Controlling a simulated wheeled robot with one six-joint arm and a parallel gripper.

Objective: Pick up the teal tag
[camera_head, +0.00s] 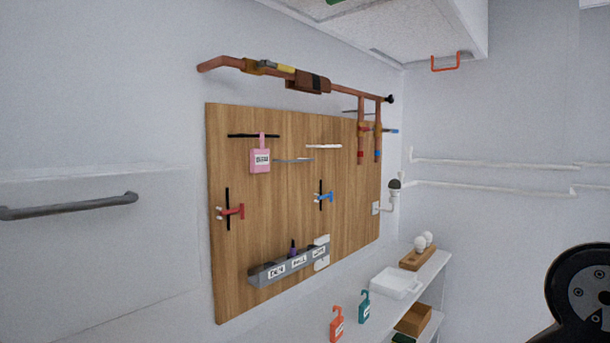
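The teal tag (364,307) has a hook at its top and a small pale label. It stands or leans near the white shelf (323,319) below the wooden board, just right of an orange tag (337,323). I cannot tell whether it touches the shelf surface. A pink tag (260,160) of similar shape hangs from a dark bar high on the board. My gripper is not in view; only a dark rounded part of my arm shows at the lower right, well apart from the teal tag.
The wooden board (290,226) carries red and blue fittings and a grey labelled tray (268,278). A white tray (394,283) and a wooden holder with white bulbs (419,258) stand on the shelf right of the tags. A copper pipe (345,91) runs above the board.

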